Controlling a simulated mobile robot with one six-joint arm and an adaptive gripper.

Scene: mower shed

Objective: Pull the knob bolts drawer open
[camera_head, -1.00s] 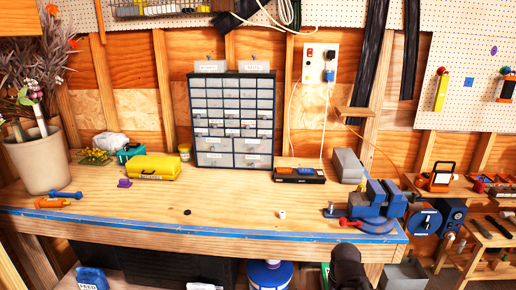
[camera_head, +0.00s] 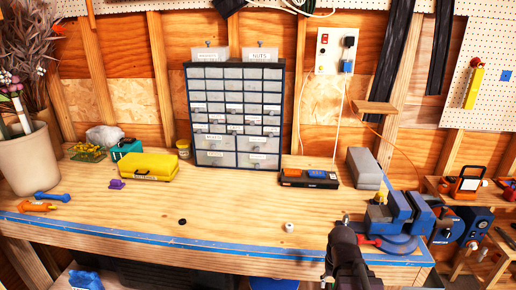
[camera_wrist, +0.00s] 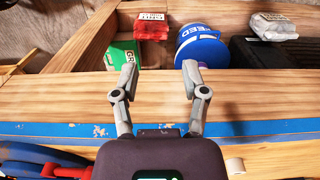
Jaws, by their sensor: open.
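The small-parts drawer cabinet (camera_head: 235,65) stands upright against the back of the workbench, in a dark frame with pale drawers. Its drawers look shut. Several drawers carry white labels too small to read, so I cannot tell which is the knob bolts drawer. My gripper (camera_head: 346,219) is over the front right of the bench, well apart from the cabinet. In the wrist view my gripper (camera_wrist: 158,72) has its two fingers spread and empty, above the bench's front edge. The cabinet is not in the wrist view.
A blue vise (camera_head: 397,207) sits right of my gripper. A black case (camera_head: 309,180), a grey block (camera_head: 363,168) and a yellow box (camera_head: 150,167) are on the bench. A white roll (camera_head: 289,227) and a black disc (camera_head: 182,222) lie near the front. The bench before the cabinet is mostly clear.

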